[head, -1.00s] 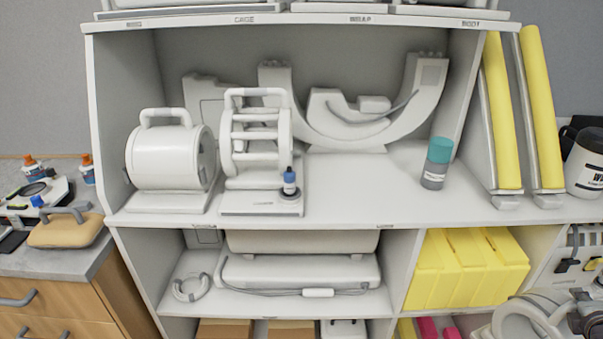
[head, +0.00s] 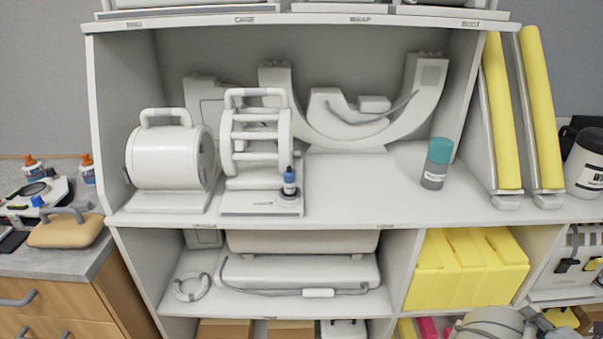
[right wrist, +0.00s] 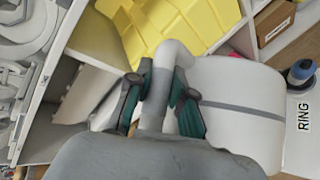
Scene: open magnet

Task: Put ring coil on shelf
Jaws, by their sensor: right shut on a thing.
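My right gripper (right wrist: 158,105) is shut on the white handle of a large white rounded body with a grey band, which I take for the ring coil (right wrist: 235,90). The dark, green-padded fingers sit on both sides of the handle. A pale rounded part of the coil (head: 488,323) shows at the bottom right edge of the head view, mostly cut off, with the right gripper (head: 538,319) beside it. The shelf (head: 350,200) has bare room between the cage-like coil (head: 257,140) and the teal-capped bottle (head: 437,163). My left gripper is out of view.
A white cylinder coil (head: 165,160) stands at the shelf's left. A curved white coil (head: 345,135) lies behind. Yellow blocks (head: 465,270) fill the lower right compartment. Yellow pads (head: 541,110) lean at right.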

